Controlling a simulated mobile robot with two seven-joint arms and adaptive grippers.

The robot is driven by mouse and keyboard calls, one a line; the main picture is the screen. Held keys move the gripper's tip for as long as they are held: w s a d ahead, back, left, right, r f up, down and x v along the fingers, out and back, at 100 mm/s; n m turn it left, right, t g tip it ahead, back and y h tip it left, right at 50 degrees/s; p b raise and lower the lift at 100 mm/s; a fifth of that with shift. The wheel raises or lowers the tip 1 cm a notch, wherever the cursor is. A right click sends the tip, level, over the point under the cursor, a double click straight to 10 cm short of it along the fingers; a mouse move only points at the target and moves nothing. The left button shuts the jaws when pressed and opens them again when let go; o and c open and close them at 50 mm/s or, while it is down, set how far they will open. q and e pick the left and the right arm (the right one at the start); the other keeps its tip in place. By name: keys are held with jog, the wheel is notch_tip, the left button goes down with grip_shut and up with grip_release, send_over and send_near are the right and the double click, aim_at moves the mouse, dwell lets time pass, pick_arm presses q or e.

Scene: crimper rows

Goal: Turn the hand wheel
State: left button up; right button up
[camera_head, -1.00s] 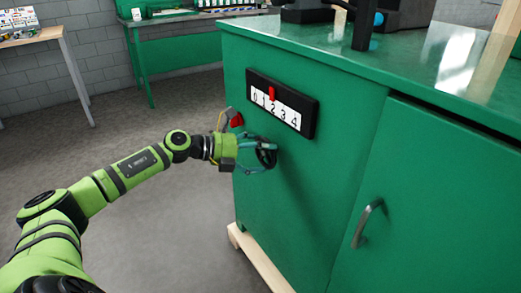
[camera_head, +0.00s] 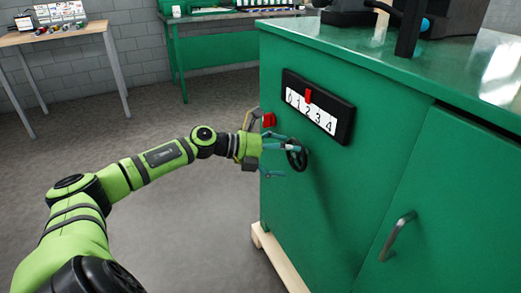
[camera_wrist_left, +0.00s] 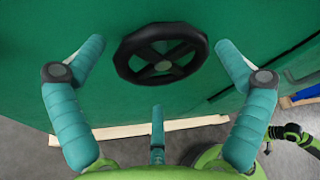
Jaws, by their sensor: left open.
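The hand wheel (camera_head: 297,158) is a black, spoked wheel on the green cabinet's side face. It also shows in the left wrist view (camera_wrist_left: 162,68), at the upper middle. My left gripper (camera_head: 277,160) has teal fingers and is open in front of the wheel. In the left wrist view its fingers (camera_wrist_left: 158,62) spread wide, two reaching up on either side of the wheel and one below it, with gaps to the rim. A dial plate (camera_head: 318,108) marked 0 to 4 sits above the wheel, its red pointer (camera_head: 308,96) near 2.
The green cabinet (camera_head: 380,170) has a door handle (camera_head: 398,236) on the right and stands on a wooden base (camera_head: 277,258). A red block (camera_head: 268,119) sits at its left edge. A wooden table (camera_head: 55,37) and green bench (camera_head: 225,45) are behind. Grey floor is clear at left.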

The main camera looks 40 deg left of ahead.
pick_arm(q)
jog(key=v, duration=1)
dwell(0.4)
dwell(0.5)
